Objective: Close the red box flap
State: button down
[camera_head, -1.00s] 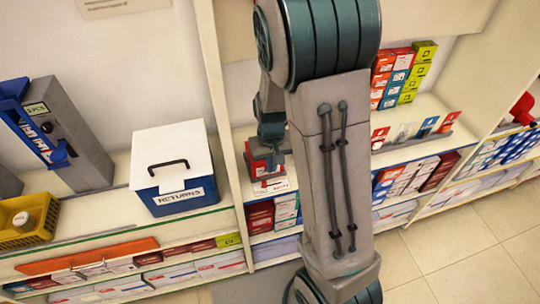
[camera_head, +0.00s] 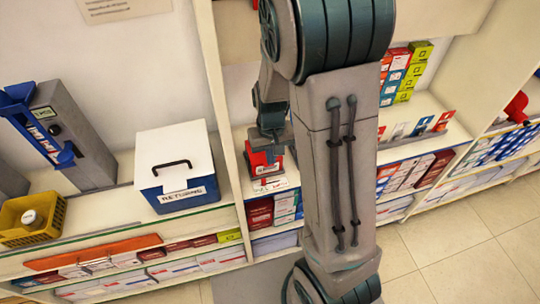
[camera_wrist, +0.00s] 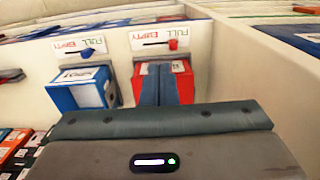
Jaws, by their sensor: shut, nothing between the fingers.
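The red box (camera_head: 264,162) stands on the shelf behind my arm in the head view. In the wrist view the red box (camera_wrist: 185,88) is straight ahead, with a white label on its upper face. My gripper (camera_wrist: 163,78) is shut and empty; its two teal fingers lie side by side in front of the red box and hide its middle. I cannot tell whether the fingertips touch it. The flap's position is not clear, as the fingers and gripper body cover the front.
A blue box (camera_wrist: 82,90) stands left of the red one. Above each is a FULL/EMPTY sign, with a red slider (camera_wrist: 172,44) over the red box. A returns box (camera_head: 178,170) sits on the left counter, past an upright divider.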

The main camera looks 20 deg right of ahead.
notch_tip(320, 180, up, 11)
jog(key=s+b, duration=0.1)
jog(key=s, duration=0.1)
jog(key=shift+f, duration=0.15)
jog(key=shift+s, duration=0.1)
